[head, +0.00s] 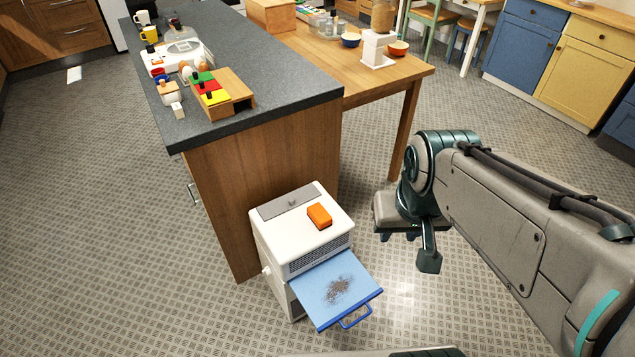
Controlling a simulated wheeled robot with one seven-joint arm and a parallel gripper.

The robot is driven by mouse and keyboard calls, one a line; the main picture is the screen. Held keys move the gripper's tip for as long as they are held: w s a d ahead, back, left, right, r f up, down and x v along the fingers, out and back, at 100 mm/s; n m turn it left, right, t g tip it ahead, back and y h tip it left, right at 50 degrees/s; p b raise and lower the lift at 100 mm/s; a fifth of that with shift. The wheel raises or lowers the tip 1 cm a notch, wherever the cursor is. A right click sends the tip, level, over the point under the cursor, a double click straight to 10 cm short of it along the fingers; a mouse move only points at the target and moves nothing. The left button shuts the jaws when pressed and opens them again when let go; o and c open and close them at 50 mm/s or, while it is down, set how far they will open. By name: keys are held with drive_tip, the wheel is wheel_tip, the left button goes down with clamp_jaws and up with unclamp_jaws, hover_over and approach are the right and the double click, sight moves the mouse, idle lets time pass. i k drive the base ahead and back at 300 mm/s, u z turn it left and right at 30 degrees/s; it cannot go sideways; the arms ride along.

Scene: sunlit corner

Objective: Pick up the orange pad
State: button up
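The orange pad (319,216) is a small rounded block. It lies on the top of a white boxy appliance (270,236), near its right side. My gripper (405,238) is to the right of the appliance, apart from the pad, pointing down. Its fingers are small and partly hidden behind my arm, so I cannot tell how far apart they are. Nothing visible hangs from it.
A blue tray (312,302) with dark crumbs sticks out of the appliance's front. The dark-topped counter (270,85) stands right behind the appliance. A wooden table (400,82) with bowls adjoins it. Patterned floor (120,200) is clear at the left.

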sight(316, 213)
drive_tip(key=k, duration=0.5)
drive_tip(key=u, duration=0.9)
drive_tip(key=i, duration=1.2)
drive_tip(key=z, duration=1.1)
